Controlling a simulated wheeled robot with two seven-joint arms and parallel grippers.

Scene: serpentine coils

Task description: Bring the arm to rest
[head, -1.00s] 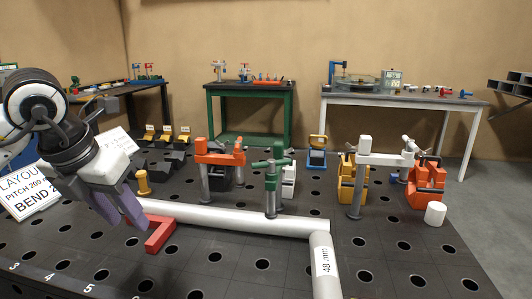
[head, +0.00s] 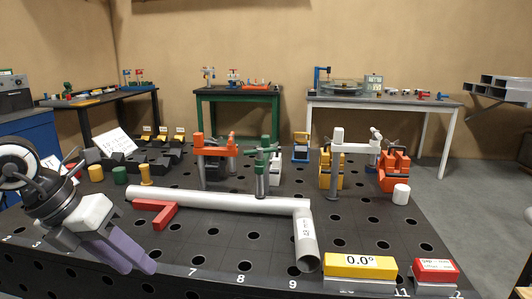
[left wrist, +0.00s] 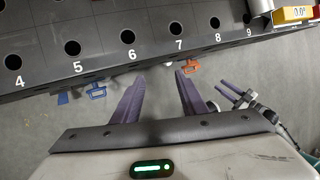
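My left gripper (head: 140,262) is at the near left of the head view, by the table's front edge, fingers pointing down and right. In the left wrist view its two purple fingers (left wrist: 160,80) stand apart with nothing between them, over grey floor beyond the table edge. Purple fingers that look like my right gripper's (left wrist: 236,95) show small at the right of that view; their opening is unclear. The right gripper is not in the head view.
The black holed table (head: 205,245) bears a white elbowed pipe (head: 230,202), a red angle piece (head: 156,214), several clamps, a yellow 0.0° block (head: 360,264) and a red block (head: 435,270). The pipe lies beyond my left gripper, apart from it.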

